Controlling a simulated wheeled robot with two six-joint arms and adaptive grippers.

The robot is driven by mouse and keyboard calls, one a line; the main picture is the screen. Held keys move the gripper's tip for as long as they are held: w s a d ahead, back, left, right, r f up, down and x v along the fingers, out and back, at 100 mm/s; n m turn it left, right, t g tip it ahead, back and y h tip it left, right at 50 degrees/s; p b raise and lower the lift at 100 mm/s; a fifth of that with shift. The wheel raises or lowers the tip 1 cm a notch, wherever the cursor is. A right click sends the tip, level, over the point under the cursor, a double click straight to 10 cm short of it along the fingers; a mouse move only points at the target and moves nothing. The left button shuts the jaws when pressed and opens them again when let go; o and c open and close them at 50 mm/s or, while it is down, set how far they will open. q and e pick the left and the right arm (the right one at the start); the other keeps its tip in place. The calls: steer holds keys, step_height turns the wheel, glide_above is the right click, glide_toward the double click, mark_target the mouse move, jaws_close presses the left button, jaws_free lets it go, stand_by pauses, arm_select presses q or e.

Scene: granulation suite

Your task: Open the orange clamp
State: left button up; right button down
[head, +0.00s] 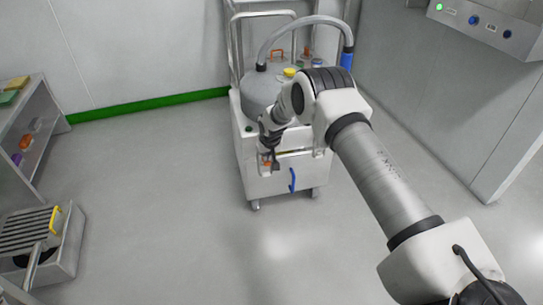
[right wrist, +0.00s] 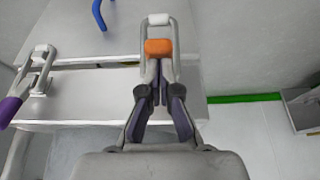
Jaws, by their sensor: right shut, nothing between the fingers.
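The orange clamp (right wrist: 158,47) is a toggle latch with a short orange grip, a pale wire loop around it and a white end piece (right wrist: 158,19). It sits on the front of the white wheeled cart, and part of it shows in the head view (head: 266,164) just below my gripper. My right gripper (right wrist: 160,88) is shut and empty, its fingertips right at the near end of the orange grip. I cannot tell whether they touch it. The fingers hide the clamp's lower part. My left gripper is not in view.
A purple-gripped clamp (right wrist: 10,108) sits beside it on the same seam. A blue handle (head: 292,180) is on the cart front. A grey vessel (head: 261,89) with a hose stands on the cart. Shelves (head: 42,150) stand left; open floor lies in front.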

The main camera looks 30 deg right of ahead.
mark_target(268, 165)
steer(key=shift+s+a+f+p, duration=0.1)
steer(key=shift+s+f+p, duration=0.1)
steer(key=shift+f, duration=0.3)
steer(key=shift+s+a+f+p, duration=0.1)
steer(key=shift+s+f, duration=0.1)
steer(key=shift+f, duration=0.25)
steer(key=shift+s+f, duration=0.2)
steer(key=shift+f, duration=0.95)
steer(key=shift+f, duration=0.1)
steer(key=shift+r, duration=0.25)
steer(key=s+a+r+p, duration=0.3)
steer(key=s+r+p, duration=0.3)
steer(key=p, duration=2.3)
steer(key=s, duration=0.4)
steer(key=shift+s+r, duration=0.25)
steer(key=shift+r, duration=0.15)
steer(key=shift+a, duration=0.1)
